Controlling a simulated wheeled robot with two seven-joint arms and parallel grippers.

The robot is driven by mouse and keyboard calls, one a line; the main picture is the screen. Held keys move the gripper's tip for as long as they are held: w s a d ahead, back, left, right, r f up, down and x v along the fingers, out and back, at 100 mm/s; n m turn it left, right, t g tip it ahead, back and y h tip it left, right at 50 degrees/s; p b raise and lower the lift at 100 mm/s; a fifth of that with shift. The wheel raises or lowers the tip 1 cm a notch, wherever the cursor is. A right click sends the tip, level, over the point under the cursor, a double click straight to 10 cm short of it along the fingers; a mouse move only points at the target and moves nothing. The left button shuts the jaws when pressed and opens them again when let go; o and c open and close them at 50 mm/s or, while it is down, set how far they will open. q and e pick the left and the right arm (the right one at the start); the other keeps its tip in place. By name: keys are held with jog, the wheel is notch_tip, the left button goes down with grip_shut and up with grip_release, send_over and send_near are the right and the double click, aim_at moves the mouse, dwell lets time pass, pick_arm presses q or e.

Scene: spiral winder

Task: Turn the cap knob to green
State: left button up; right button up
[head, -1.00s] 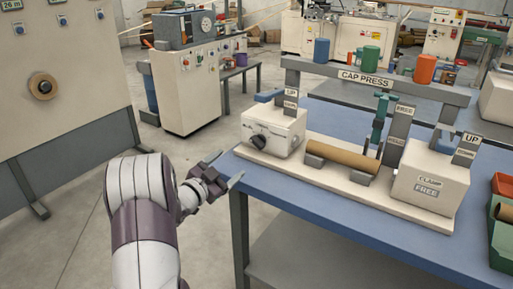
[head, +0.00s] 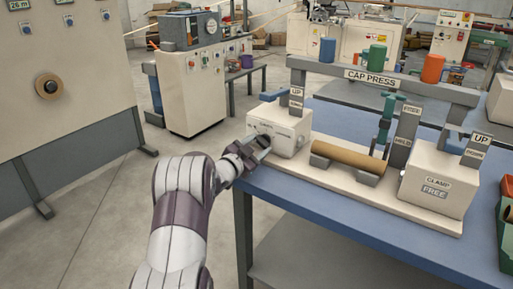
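The cap press (head: 369,77) stands on the blue table. At its left end is a cream box (head: 293,132) with small print on its front. One second ago a dark knob showed on that front face; now my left gripper (head: 260,145) is right in front of it and hides most of it. The fingers reach up to the box face at the knob. I cannot tell whether they touch the knob or how far apart they are. The knob's setting and any green mark cannot be read. My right gripper is not in view.
A brown tube (head: 348,157) lies in the cradle right of the box. A second cream box, marked CLAMP FREE (head: 437,190), stands at the right end. Blue, green and orange cylinders top the crossbar.

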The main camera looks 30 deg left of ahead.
pick_arm(q)
jog(key=c, duration=0.4)
jog(key=shift+o, duration=0.2)
jog(key=shift+f, duration=0.1)
jog(key=m+b, duration=0.3)
jog(key=shift+f+m+b, duration=0.15)
jog(key=shift+m+b, duration=0.25)
jog(key=m+b, duration=0.4)
jog(key=shift+a+m, duration=0.1)
jog(key=shift+m, duration=0.2)
jog(key=shift+r+m+b, duration=0.25)
jog(key=shift+m+b, duration=1)
jog(key=shift+m, duration=0.35)
jog(key=o, duration=1)
jog(key=shift+r, duration=0.15)
